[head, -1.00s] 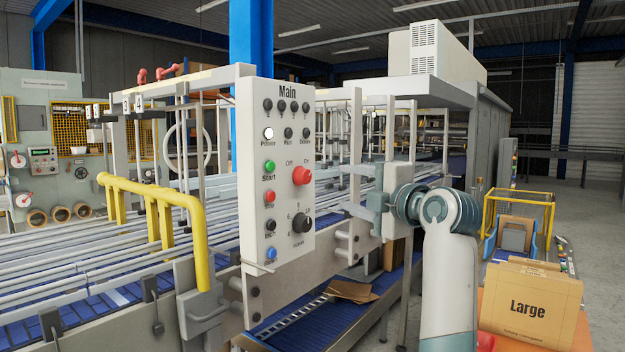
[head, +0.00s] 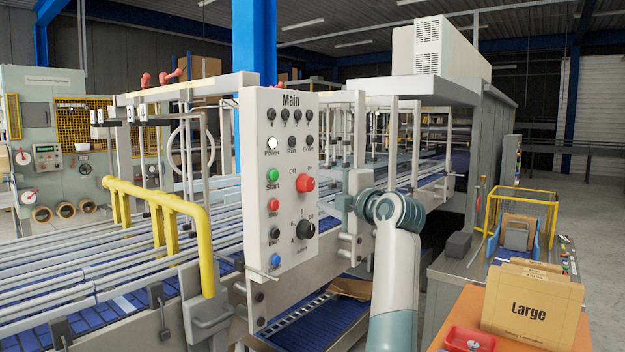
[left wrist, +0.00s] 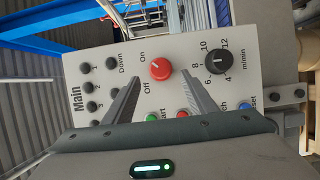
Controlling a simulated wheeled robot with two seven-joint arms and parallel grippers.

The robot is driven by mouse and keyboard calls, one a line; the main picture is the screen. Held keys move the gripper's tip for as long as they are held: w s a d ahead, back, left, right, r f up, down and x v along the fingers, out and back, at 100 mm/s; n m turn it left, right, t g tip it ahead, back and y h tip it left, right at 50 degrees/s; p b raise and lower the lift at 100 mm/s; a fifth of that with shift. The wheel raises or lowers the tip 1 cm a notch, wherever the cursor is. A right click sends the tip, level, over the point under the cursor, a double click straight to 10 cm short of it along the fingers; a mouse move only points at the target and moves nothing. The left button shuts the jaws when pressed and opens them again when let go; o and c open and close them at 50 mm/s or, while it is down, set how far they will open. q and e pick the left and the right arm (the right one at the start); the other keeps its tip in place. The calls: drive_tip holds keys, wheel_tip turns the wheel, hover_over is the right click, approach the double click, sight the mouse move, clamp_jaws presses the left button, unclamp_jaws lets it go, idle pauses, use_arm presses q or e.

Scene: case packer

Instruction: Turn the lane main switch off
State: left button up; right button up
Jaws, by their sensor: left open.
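The main switch is a red rotary knob (head: 305,184) between "Off" and "On" labels on the grey "Main" panel (head: 258,205). It also shows in the left wrist view (left wrist: 160,70), where the panel (left wrist: 240,45) appears turned sideways. I cannot tell for sure which label the knob points to. My left gripper (left wrist: 161,79) is open, its two fingers pointing at the panel on either side of the knob's line, apparently short of it. My right gripper is not in view.
A black speed dial (left wrist: 216,63) and several buttons sit close to the knob. A yellow guard rail (head: 160,198) and conveyor rods lie left of the panel. A "Large" carton (head: 530,308) and a red tray (head: 468,338) stand at the lower right.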

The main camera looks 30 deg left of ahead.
sight(311, 185)
use_arm(q)
drive_tip(key=p+x, duration=0.1)
drive_tip(key=x, duration=0.4)
drive_tip(key=shift+a+p, duration=0.25)
drive_tip(key=shift+p, duration=0.15)
drive_tip(key=shift+w+a, duration=0.35)
drive_tip(key=shift+a, duration=0.1)
drive_tip(key=c, duration=0.8)
